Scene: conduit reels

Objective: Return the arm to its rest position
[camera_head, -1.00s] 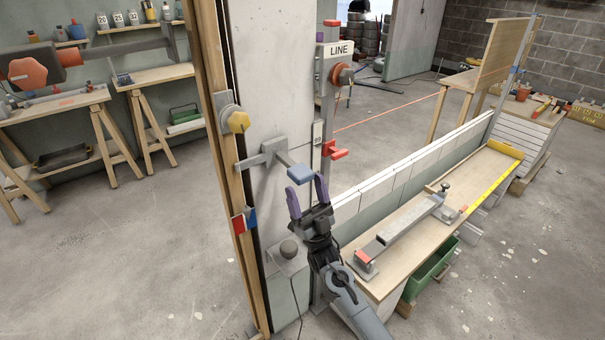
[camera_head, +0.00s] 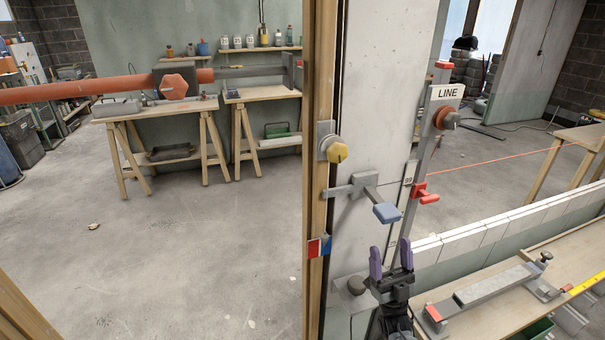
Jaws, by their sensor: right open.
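My right gripper (camera_head: 391,262) is at the lower middle right of the head view. Its two purple fingertips point up and stand apart, with nothing between them. It is below the blue-tipped clamp handle (camera_head: 387,213) on the pale wall panel and looks apart from it, though depth is hard to judge. My left gripper is not in view.
A bench (camera_head: 480,290) holds a metal bar tool. Open floor (camera_head: 200,250) lies left.

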